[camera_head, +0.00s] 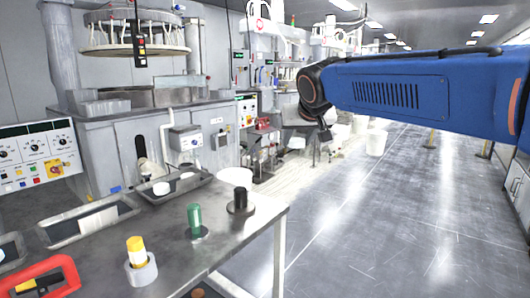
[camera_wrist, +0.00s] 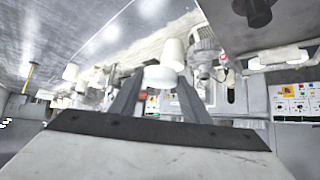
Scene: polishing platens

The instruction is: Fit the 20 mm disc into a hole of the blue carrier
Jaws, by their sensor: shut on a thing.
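My gripper (camera_wrist: 158,92) shows in the wrist view, its two dark fingers closing on a short white disc (camera_wrist: 160,77). The disc is held at the fingertips. I cannot read its size. In the camera_head view my blue arm reaches out at the right, above the floor beyond the table, and its far end is too small and dark to show the disc. I cannot make out a blue carrier in either view.
A polishing machine (camera_head: 140,95) stands behind. The floor at right is clear.

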